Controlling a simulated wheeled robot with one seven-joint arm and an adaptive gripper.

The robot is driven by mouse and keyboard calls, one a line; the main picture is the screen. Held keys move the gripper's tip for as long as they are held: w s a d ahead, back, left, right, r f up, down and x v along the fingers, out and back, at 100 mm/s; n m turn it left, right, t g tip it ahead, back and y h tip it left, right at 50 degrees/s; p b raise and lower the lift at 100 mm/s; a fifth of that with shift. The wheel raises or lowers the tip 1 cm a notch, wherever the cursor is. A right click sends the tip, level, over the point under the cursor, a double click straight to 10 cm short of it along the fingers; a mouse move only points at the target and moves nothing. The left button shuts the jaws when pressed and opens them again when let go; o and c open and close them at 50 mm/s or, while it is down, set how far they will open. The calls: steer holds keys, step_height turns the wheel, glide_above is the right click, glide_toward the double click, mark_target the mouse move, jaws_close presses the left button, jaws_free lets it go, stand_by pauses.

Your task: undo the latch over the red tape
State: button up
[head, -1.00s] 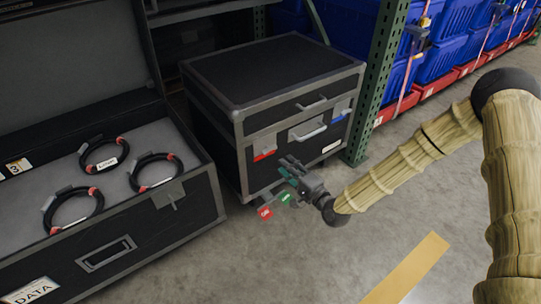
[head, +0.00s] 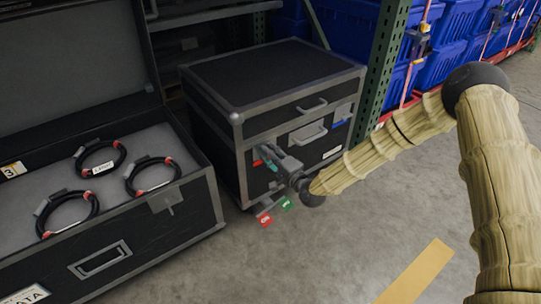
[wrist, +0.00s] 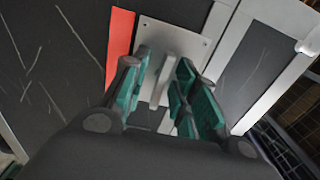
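The black case (head: 275,90) with metal edges stands by the shelf post. On its front, the red tape (wrist: 120,45) runs beside a grey latch plate (wrist: 182,42) with a raised lever (wrist: 158,82). My gripper (head: 268,156) is at the front left of the case, and its fingers hide most of the latch in the head view. In the wrist view my gripper (wrist: 162,72) is open, with a green-padded finger on each side of the lever. Gaps show between the lever and both fingers. A bit of red tape (head: 256,163) shows by the fingertips.
A second latch with blue tape (head: 340,122) and a handle (head: 308,132) are right of the gripper. An open case (head: 150,225) with several cable coils stands left. A green post (head: 383,65) is behind.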

jaws_close()
steer(key=shift+n+p, duration=0.3)
steer(key=shift+n, duration=0.1)
steer(key=shift+r+n+p, duration=0.15)
steer(key=shift+n+p, duration=0.55)
steer(key=shift+n, duration=0.2)
steer(key=n+p, duration=0.2)
steer(key=n, duration=0.1)
steer(key=shift+n, duration=0.3)
steer(key=n+p, duration=0.3)
steer(key=n, duration=0.3)
steer(key=n+p, duration=0.2)
steer(key=n, duration=0.3)
steer(key=shift+d+n, duration=0.15)
steer(key=shift+n, duration=0.15)
